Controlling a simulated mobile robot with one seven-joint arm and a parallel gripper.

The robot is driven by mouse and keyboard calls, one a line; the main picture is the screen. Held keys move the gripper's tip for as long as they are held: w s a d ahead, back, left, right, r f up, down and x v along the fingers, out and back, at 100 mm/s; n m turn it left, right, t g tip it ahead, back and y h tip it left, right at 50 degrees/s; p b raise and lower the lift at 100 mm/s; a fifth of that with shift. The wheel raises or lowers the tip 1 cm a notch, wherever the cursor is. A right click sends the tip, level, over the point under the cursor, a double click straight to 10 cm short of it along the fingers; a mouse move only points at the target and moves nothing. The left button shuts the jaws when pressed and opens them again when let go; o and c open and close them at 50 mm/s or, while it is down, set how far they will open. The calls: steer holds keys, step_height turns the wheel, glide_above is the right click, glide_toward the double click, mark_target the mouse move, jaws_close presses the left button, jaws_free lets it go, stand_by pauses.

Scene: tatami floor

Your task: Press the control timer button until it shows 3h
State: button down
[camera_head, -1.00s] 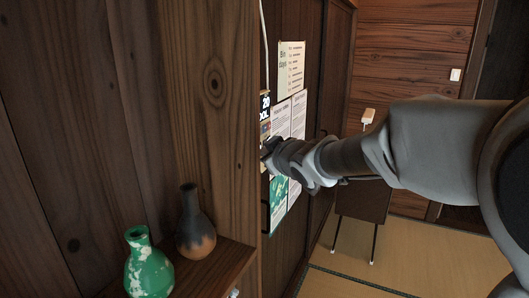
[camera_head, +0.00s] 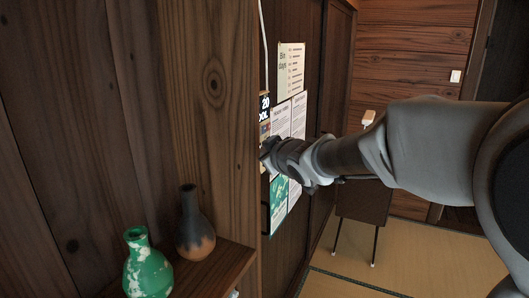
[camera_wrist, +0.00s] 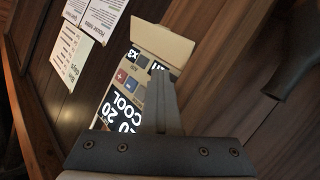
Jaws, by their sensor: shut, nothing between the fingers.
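The control (camera_wrist: 127,88) is a wall panel with a dark display reading "20" and "COOL", upside down in the wrist view. Its beige flap (camera_wrist: 163,43) stands open beside small coloured buttons. The control also shows in the head view (camera_head: 264,106), partly hidden by my gripper. My gripper (camera_wrist: 157,69) is shut and empty, its fingertips over the button area near the flap. I cannot tell whether the tips touch a button, and they hide part of the buttons. A small light marking near the flap is too small to read surely.
Paper notices (camera_head: 291,70) hang on the dark wall right of the control. A green vase (camera_head: 148,268) and a dark brown vase (camera_head: 194,228) stand on a wooden shelf below. A small dark table (camera_head: 362,203) stands behind my arm on the tatami.

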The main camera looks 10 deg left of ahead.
steer(key=shift+s+a+r, duration=0.15)
steer(key=shift+s+a, duration=0.05)
steer(key=shift+a, duration=0.3)
steer(key=shift+s+d+f+p, duration=0.15)
steer(key=shift+s+f+p, duration=0.05)
steer(key=shift+p, duration=0.15)
steer(key=shift+s+d+p, duration=0.3)
steer(key=shift+d+p, duration=0.3)
steer(key=shift+d, duration=0.3)
steer(key=shift+s+d+p, duration=0.3)
steer(key=shift+d+p, duration=0.35)
steer(key=shift+d, duration=0.2)
steer(key=shift+s+d+p, duration=0.3)
steer(key=shift+d+p, duration=0.3)
steer(key=shift+d, duration=0.3)
